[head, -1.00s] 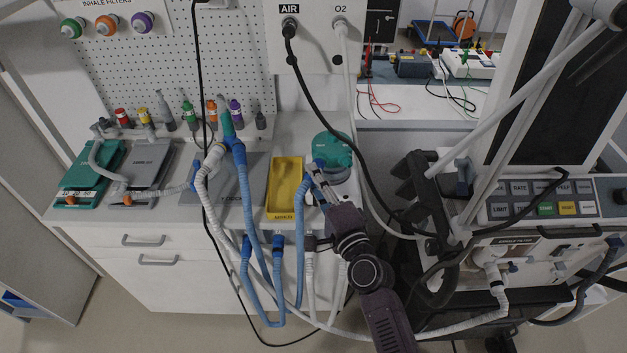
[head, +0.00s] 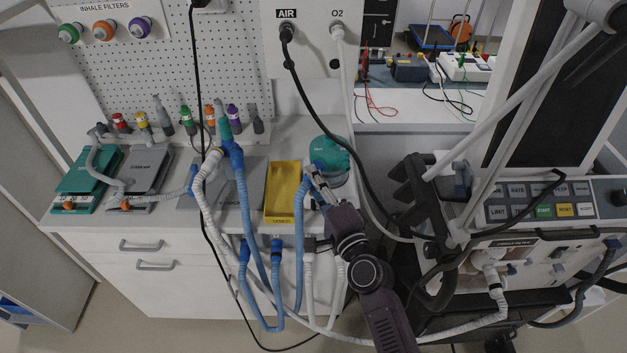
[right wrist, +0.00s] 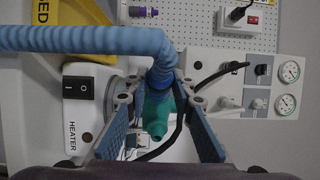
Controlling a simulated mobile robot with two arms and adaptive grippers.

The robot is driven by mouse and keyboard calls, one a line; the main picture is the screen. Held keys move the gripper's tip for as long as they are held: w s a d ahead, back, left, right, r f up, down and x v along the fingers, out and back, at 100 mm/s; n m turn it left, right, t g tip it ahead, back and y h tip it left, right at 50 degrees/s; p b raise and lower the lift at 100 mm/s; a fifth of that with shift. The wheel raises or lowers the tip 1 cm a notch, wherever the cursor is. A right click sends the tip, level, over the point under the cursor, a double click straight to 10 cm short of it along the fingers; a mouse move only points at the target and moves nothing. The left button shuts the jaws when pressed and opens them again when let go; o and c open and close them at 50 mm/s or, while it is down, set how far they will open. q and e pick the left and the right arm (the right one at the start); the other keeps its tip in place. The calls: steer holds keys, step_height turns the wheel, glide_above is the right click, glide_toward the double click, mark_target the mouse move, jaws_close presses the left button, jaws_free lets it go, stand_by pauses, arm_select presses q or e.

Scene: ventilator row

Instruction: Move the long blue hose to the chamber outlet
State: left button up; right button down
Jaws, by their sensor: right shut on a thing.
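The long blue hose (head: 300,215) rises from in front of the counter to the teal chamber (head: 336,172). My right gripper (head: 313,177) is at the chamber's near left side, shut on the blue cuff (right wrist: 160,80) at the hose's upper end. In the right wrist view, the hose (right wrist: 85,39) comes in from the left and bends down between the fingers. A teal piece (right wrist: 156,115) shows directly below the cuff; I cannot tell whether they are joined. The chamber outlet is not clearly visible behind the fingers and hose. My left gripper is not in view.
A yellow tray (head: 282,215) lies left of the hose. Other blue and white hoses hang from a Y-piece (head: 232,150) across the counter front. A black air line (head: 325,121) passes close to the chamber. The ventilator (head: 545,205) stands at the right.

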steer(key=c, duration=1.6)
jaws_free()
steer(key=shift+s+d, duration=0.1)
steer(key=v, duration=1.2)
steer(key=s+d+f+n+g+h, duration=0.1)
steer(key=s+d+f+n+g, duration=0.15)
steer(key=f, duration=0.95)
steer(key=s+d+f+n+g+h, duration=0.15)
steer(key=s+f, duration=0.25)
steer(key=f, duration=0.7)
steer(key=s+d+f+n+g+h, duration=0.1)
steer(key=s+f+n+g, duration=0.2)
steer(key=f, duration=0.9)
steer(key=s+d+f+n+g+h, duration=0.1)
steer(key=s+d+f+n+g, duration=0.2)
steer(key=s+f, duration=0.4)
steer(key=s+d+f+n+g+h, duration=0.1)
steer(key=s+d+f, duration=0.4)
steer(key=s, duration=0.9)
steer(key=s+d+f+n+g+h+b, duration=0.1)
steer(key=s+d+f+n+g, duration=0.3)
steer(key=s+f, duration=0.6)
steer(key=shift+s+d+f+n+g+h, duration=0.25)
steer(key=shift+s+d+f+n+g, duration=0.05)
steer(key=shift+s+n, duration=0.2)
